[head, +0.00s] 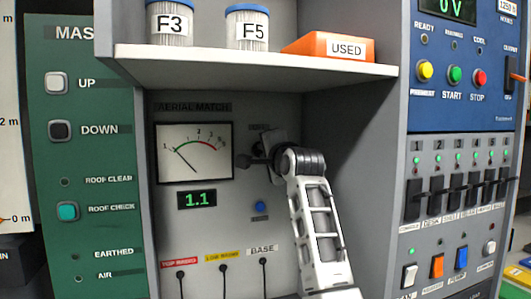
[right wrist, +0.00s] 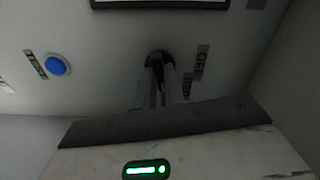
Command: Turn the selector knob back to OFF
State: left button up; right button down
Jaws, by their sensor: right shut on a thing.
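The selector knob (right wrist: 157,58) is a dark round knob on the grey panel, seen in the right wrist view. A label reading OFF (right wrist: 201,55) is beside it, and a second label near it is partly covered. My right gripper (right wrist: 163,88) is shut on the knob, its fingers reaching to the panel. In the head view the right gripper (head: 258,160) is at the panel right of the meter and largely hides the knob. The exact knob setting cannot be told. My left gripper is not in view.
The AERIAL MATCH meter (head: 195,152) has its needle to the left, above a display (head: 197,199) reading 1.1. A blue button (head: 260,207) is just below the gripper. A shelf (head: 250,70) overhangs; a side wall (head: 370,180) stands to the right. Plugged leads (head: 223,268) are below.

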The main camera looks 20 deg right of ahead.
jog(key=shift+f+n, duration=0.1)
jog(key=shift+n, duration=7.5)
jog(key=c, duration=1.5)
grip_release()
